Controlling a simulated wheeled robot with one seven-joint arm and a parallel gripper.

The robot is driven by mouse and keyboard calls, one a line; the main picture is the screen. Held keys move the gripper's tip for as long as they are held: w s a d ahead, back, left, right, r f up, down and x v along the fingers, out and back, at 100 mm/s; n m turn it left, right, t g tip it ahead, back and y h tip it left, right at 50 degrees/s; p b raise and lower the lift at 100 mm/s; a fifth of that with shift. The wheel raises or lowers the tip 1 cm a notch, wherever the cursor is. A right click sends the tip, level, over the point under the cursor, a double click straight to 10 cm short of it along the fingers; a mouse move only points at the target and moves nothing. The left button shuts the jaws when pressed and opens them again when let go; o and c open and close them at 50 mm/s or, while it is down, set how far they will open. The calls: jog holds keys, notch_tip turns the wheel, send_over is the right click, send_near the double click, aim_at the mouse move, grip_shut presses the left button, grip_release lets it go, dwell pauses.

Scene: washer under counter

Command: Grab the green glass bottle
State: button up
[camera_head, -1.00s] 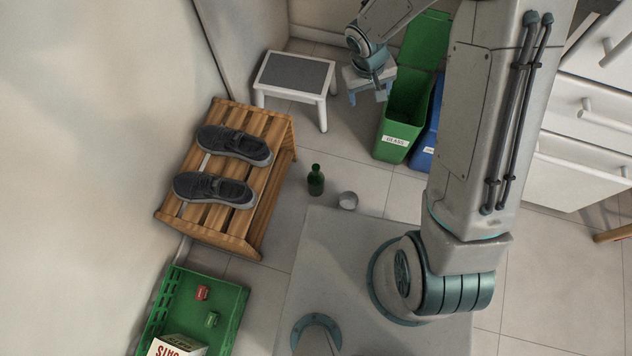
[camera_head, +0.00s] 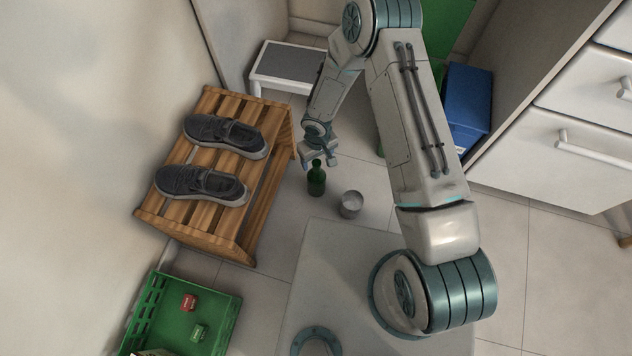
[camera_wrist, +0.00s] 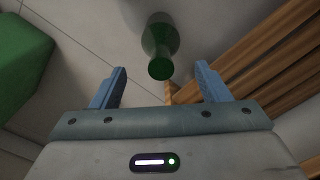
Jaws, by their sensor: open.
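The green glass bottle (camera_head: 317,180) stands upright on the tiled floor, between the wooden shoe rack and a small pale cup. My gripper (camera_head: 318,160) is just above and behind it in the head view. In the wrist view the bottle (camera_wrist: 160,45) is ahead of my gripper (camera_wrist: 162,85), its mouth toward the camera, roughly centred between the two blue fingers. The fingers are open with nothing between them. I cannot tell the exact height of the gap to the bottle's neck.
The slatted shoe rack (camera_head: 222,225) with two dark shoes is left of the bottle. The pale cup (camera_head: 351,204) stands close on its right. A step stool (camera_head: 285,65) is behind. A green crate (camera_head: 225,310) is at lower left, and a blue bin (camera_head: 467,100) is at right.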

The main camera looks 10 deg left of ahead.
aim_at(316, 168)
notch_tip(316, 168, down, 8)
jog(key=b, duration=0.3)
jog(key=shift+a, duration=0.15)
jog(key=shift+w+r, duration=0.1)
grip_shut()
